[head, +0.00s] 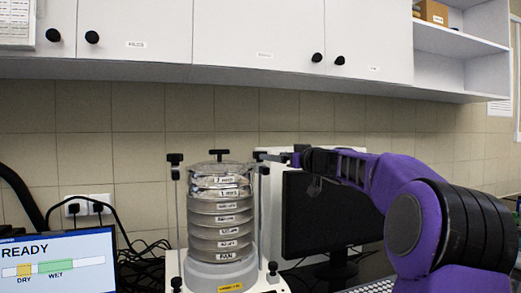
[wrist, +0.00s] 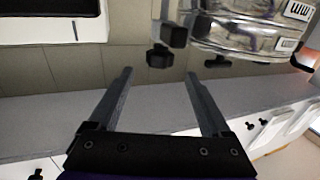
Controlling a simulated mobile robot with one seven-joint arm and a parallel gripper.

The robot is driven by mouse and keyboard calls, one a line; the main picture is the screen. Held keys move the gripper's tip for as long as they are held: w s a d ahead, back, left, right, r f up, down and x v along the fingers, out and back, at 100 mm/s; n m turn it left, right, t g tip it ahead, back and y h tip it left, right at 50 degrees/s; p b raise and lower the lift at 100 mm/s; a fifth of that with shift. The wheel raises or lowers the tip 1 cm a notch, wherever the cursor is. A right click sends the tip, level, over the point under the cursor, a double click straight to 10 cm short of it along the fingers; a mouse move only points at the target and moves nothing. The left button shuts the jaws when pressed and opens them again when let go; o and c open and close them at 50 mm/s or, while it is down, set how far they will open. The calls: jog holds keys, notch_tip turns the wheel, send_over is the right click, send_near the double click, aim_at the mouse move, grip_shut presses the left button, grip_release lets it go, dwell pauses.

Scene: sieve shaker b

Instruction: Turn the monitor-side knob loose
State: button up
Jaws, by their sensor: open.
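The sieve shaker holds a stack of clear and grey sieves (head: 221,218) between two upright rods. The monitor-side knob is black, at the top of the right rod (head: 263,205). In the head view my gripper (head: 268,156) is at this rod's top and partly hides the knob. In the wrist view the knob (wrist: 160,58) shows just beyond and between my fingertips (wrist: 160,74), with a black block (wrist: 174,35) beside it. My gripper is open, and nothing is held. I cannot tell whether the fingers touch the knob.
The other rod's knob (head: 175,158) and the lid's centre handle (head: 219,154) stand to the left. A dark monitor (head: 315,215) stands behind my arm at right. A screen reading READY (head: 60,255) is at lower left. White cupboards (head: 255,40) hang above.

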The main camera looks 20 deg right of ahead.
aim_at(263, 152)
jog(key=p+x, duration=0.2)
jog(key=x, duration=0.4)
jog(key=shift+w+a+r+p, duration=0.1)
jog(key=shift+w+r+p, duration=0.05)
jog(key=shift+w+p, duration=0.25)
jog(key=shift+w+a+f, duration=0.2)
jog(key=shift+w, duration=0.5)
jog(key=shift+c, duration=0.2)
grip_shut()
